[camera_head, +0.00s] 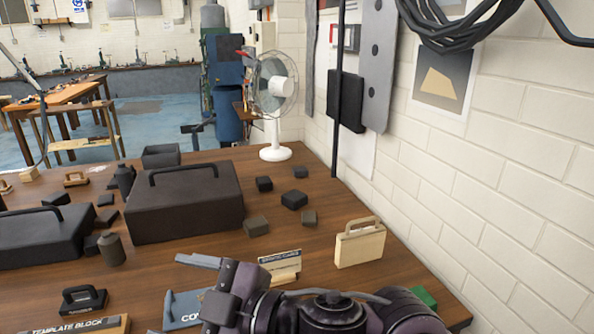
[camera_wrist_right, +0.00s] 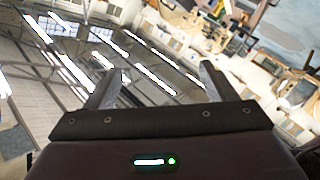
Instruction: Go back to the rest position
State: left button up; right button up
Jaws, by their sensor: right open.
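My right gripper (camera_head: 185,284) is at the lower middle of the head view, above the wooden table (camera_head: 310,235). Its forearm comes in from the lower right. In the right wrist view its two fingers (camera_wrist_right: 157,80) stand wide apart with nothing between them. Behind them the ceiling and a distant part of the workshop show, tilted. My left gripper is in neither view.
A wooden case-shaped block (camera_head: 360,244) and a small lettered sign (camera_head: 281,265) stand near my right arm. A large dark case (camera_head: 185,203) and several dark blocks lie farther back. A white fan (camera_head: 275,152) stands at the back. A brick wall (camera_head: 500,190) borders the right.

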jog(key=w+d+f+m+t+h, duration=0.3)
jog(key=w+d+f+m+h, duration=0.15)
jog(key=d+f+m, duration=0.35)
jog(key=w+d+f+m+t+h, duration=0.3)
jog(key=w+d+f+m+h, duration=0.15)
jog(key=d, duration=0.45)
jog(key=s+d+f+m+g+h, duration=0.6)
jog(key=s+d+f+g, duration=0.2)
jog(key=s+d+f, duration=0.8)
notch_tip(320, 180, down, 33)
jog(key=g+b, duration=0.1)
jog(key=b, duration=0.3)
jog(key=s+d+f+g+b, duration=0.1)
jog(key=s+d+f, duration=0.3)
jog(key=s+f, duration=1.7)
notch_tip(320, 180, down, 2)
jog(key=shift+d+f+h+b, duration=0.15)
jog(key=shift+h+b, duration=0.15)
jog(key=shift+b, duration=0.55)
